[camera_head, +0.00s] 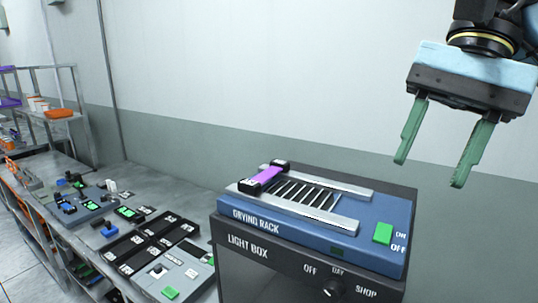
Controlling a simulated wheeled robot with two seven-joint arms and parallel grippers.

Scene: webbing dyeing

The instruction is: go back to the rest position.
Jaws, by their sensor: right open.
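My right gripper (431,172) is at the upper right of the head view, in the air above and to the right of the drying rack. Its two green fingers are apart and nothing is between them. The blue drying rack (290,223) sits on top of the dark light box (270,262). A purple and black piece (264,179) lies across the left end of the rack's slats, apart from the gripper. My left gripper does not show.
A grey bench (165,188) with several dark trays, switches and green buttons runs along the left. A metal shelf (50,112) with orange and purple items stands at the far left. The wall is behind. The air around the right gripper is clear.

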